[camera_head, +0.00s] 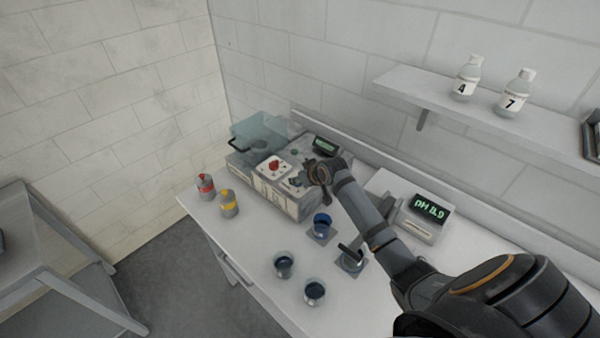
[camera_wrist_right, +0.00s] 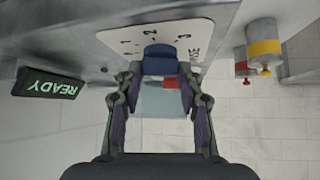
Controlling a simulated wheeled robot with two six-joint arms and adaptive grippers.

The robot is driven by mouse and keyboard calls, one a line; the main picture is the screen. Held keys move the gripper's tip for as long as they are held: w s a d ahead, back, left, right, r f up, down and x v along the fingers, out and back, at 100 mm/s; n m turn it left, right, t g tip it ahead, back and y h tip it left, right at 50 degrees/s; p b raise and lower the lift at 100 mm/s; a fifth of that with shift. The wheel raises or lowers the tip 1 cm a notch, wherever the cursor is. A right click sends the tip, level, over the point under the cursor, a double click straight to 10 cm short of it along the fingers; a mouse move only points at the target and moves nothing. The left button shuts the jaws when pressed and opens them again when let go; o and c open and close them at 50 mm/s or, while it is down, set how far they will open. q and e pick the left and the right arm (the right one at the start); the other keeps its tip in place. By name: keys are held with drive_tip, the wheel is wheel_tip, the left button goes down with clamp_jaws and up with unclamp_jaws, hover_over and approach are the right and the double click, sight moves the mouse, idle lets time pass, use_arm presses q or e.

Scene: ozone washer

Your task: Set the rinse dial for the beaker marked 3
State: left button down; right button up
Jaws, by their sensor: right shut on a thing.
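The rinse dial (camera_wrist_right: 160,53) shows in the right wrist view as a blue knob on a white plate (camera_wrist_right: 200,35) marked 1, 2 and 3. My right gripper (camera_head: 305,179) is at the front of the washer (camera_head: 270,195) in the head view. In the wrist view my right gripper (camera_wrist_right: 158,85) is shut on the rinse dial. The dial's pointer is not visible, so its setting cannot be told. Dark blue beakers (camera_head: 322,226) stand on the bench; their marks are too small to read. My left gripper is not in view.
A red knob (camera_head: 273,165) sits on the washer. A red bottle (camera_head: 206,187) and a yellow bottle (camera_head: 229,203) stand left of it. A pH meter (camera_head: 425,215) reads about 8.9. Bottles marked 4 (camera_head: 466,80) and 7 (camera_head: 516,92) stand on a shelf. A display (camera_wrist_right: 50,88) reads READY.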

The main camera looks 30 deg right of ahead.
drive_tip(key=m+h+p, duration=0.1)
drive_tip(key=m+h, duration=0.1)
drive_tip(key=m, duration=0.1)
drive_tip(key=shift+a+r+p, duration=0.1)
drive_tip(key=shift+a+p, duration=0.2)
drive_tip(key=shift+p, duration=0.1)
drive_tip(key=shift+m+h, duration=0.8)
drive_tip(key=shift+m, duration=0.1)
drive_tip(key=shift+w+a+f+m+g+h, duration=0.1)
drive_tip(key=shift+a+f+m+g+h, duration=0.1)
drive_tip(key=shift+m+g+h, duration=0.45)
drive_tip(key=m+g+h+b, duration=0.1)
drive_tip(key=m+h+b, duration=0.1)
drive_tip(key=m, duration=0.1)
drive_tip(key=shift+w+f, duration=0.1)
drive_tip(key=shift+f, duration=0.05)
drive_tip(key=m+g+h+b, duration=0.1)
drive_tip(key=m+b, duration=0.1)
drive_tip(key=m+g+h+b, duration=0.1)
drive_tip(key=m+b, duration=0.1)
drive_tip(key=b, duration=0.1)
drive_tip(key=shift+w+a, duration=0.15)
use_arm(q)
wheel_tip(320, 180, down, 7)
drive_tip(key=b, duration=0.2)
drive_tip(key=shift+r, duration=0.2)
use_arm(e)
drive_tip(key=shift+r+m+g+h, duration=0.2)
drive_tip(key=shift+m+g+h, duration=0.05)
drive_tip(key=shift+m+g, duration=0.7)
